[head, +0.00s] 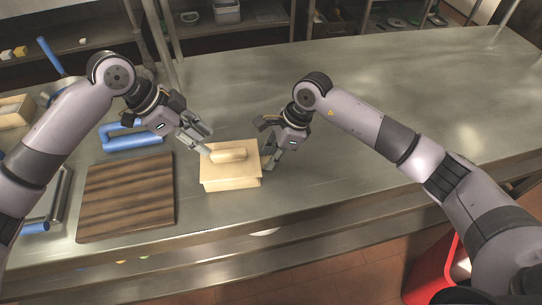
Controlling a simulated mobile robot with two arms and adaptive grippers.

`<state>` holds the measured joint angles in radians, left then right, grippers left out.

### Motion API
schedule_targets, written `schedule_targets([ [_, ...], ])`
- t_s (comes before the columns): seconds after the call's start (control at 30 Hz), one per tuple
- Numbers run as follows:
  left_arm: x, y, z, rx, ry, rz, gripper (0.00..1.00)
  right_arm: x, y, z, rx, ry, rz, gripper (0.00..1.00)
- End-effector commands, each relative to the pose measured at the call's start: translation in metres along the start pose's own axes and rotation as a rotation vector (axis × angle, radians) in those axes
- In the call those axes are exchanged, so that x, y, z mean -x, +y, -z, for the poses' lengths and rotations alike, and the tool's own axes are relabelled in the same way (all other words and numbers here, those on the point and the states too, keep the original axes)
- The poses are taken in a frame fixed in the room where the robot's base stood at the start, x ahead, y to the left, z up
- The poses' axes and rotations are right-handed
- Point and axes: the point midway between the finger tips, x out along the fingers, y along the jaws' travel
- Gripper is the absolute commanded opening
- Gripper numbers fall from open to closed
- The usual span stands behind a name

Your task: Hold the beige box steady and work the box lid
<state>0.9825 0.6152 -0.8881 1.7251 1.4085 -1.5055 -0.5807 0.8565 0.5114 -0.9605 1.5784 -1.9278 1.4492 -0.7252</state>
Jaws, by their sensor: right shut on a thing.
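The beige box (231,184) stands upright on the steel counter in the middle of the head view. Its box lid (246,166) lies on top, with a rounded pale handle (229,155) across it. My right gripper (269,158) is at the box's right side, shut on the box; its fingertips are partly hidden against the edge. My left gripper (204,142) is at the upper left of the lid, its fingers apart and close to the handle's left end. I cannot tell whether a fingertip touches the handle.
A dark striped wooden board (126,197) lies left of the box. A blue-handled item (135,138) lies behind it, and another beige box (14,112) stands at the far left. The counter (400,100) is clear to the right. A red bin (432,268) stands below the front edge.

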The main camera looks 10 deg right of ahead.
Motion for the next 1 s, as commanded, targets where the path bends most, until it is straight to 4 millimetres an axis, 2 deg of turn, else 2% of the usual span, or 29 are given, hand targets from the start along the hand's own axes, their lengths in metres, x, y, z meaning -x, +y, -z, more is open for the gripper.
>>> schedule_targets([
  [0.23,0.000,0.000,0.000,0.000,0.000,0.000,0.33,-0.002,0.001,0.001,0.000,0.003,-0.004,0.00],
  [0.3,0.000,0.000,0.001,-0.001,-0.002,-0.001,0.37,-0.003,0.002,0.002,0.000,0.004,-0.005,0.00],
  [0.43,-0.005,0.001,0.012,-0.018,-0.040,-0.018,0.37,-0.003,0.002,0.002,-0.001,0.004,-0.006,0.00],
  [0.7,-0.015,0.003,0.050,-0.084,-0.319,-0.053,0.37,-0.003,0.002,0.002,-0.001,0.005,-0.007,0.00],
  [0.83,-0.013,0.001,0.057,-0.099,-0.438,-0.038,0.37,-0.004,0.002,0.003,-0.001,0.006,-0.007,0.00],
  [1.0,-0.012,0.000,0.058,-0.101,-0.502,-0.025,0.37,-0.004,0.002,0.003,-0.002,0.008,-0.008,0.00],
])
